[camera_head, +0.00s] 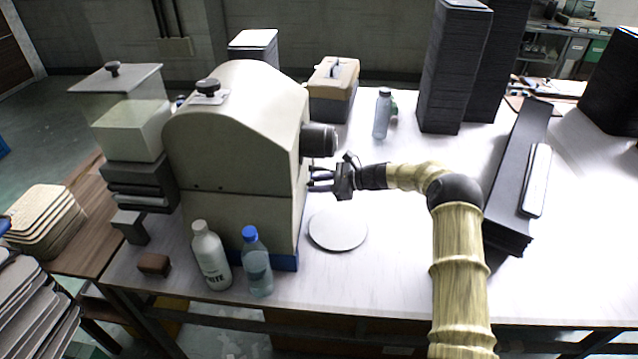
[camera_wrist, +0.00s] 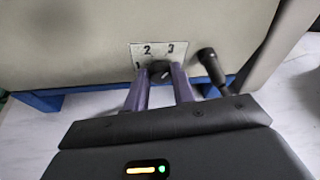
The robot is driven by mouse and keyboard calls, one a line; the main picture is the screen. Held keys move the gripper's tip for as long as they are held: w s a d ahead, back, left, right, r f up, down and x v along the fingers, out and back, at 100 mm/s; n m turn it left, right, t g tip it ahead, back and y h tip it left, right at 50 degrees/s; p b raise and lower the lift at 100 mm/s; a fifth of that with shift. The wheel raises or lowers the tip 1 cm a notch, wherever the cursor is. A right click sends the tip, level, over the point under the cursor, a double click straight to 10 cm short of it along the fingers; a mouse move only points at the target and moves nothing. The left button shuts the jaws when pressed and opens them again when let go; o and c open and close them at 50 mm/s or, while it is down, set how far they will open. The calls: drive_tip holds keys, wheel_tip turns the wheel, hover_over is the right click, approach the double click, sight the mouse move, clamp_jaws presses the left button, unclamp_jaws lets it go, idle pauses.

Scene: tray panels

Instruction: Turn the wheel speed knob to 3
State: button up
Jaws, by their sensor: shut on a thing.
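The wheel speed knob (camera_wrist: 159,69) is a small dark knob on a white label plate (camera_wrist: 151,51) marked 1, 2 and 3, on the side of the cream machine (camera_head: 240,130). The 1 is at the lower left, the 2 at the top and the 3 at the upper right. My gripper (camera_wrist: 161,82) has one finger on each side of the knob and is shut on it. The fingers partly cover the knob, and I cannot tell which number it points at. In the head view my gripper (camera_head: 314,178) reaches the machine's right side; the knob is hidden there.
A dark lever (camera_wrist: 212,67) sticks out just right of the plate. A dark cylinder (camera_head: 319,140) juts from the machine above my gripper. A grey disc (camera_head: 338,230) lies on the table below. Two bottles, white (camera_head: 210,255) and blue-capped (camera_head: 257,265), stand at the machine's front.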

drive_tip(key=o, duration=1)
drive_tip(key=b+v, duration=0.1)
drive_tip(key=v, duration=1.6)
drive_tip(key=shift+d+b, duration=0.15)
drive_tip(key=shift+b, duration=0.2)
drive_tip(key=shift+s, duration=0.1)
